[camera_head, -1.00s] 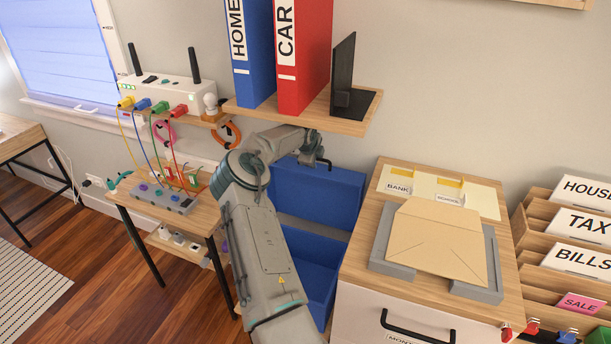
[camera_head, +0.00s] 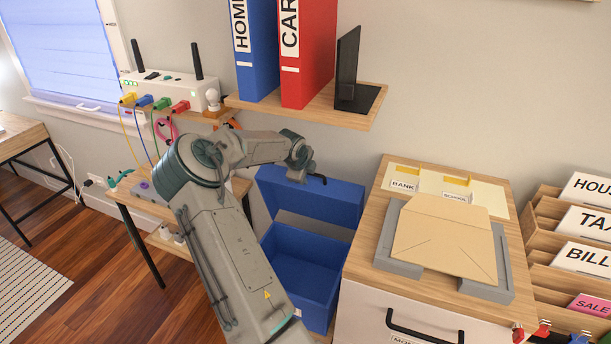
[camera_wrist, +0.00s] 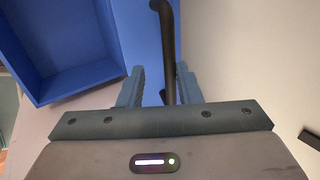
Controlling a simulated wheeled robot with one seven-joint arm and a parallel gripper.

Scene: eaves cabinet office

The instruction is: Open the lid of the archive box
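The blue archive box (camera_head: 318,290) stands low between the small table and the white cabinet, and its inside shows. Its blue lid (camera_head: 335,208) is raised, tilted up at the back of the box, with a dark handle (camera_head: 318,179) near its top edge. My gripper (camera_wrist: 160,85) is by the lid; my wrist hides its fingers in the head view. In the wrist view the two fingers are apart, with the black handle (camera_wrist: 166,40) passing between them and room beside it. The open box (camera_wrist: 65,50) shows at the upper left there.
A shelf (camera_head: 345,113) with blue and red binders hangs above my wrist. The cabinet (camera_head: 360,255), with a cardboard piece (camera_head: 445,240) on top, stands close right of the box.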

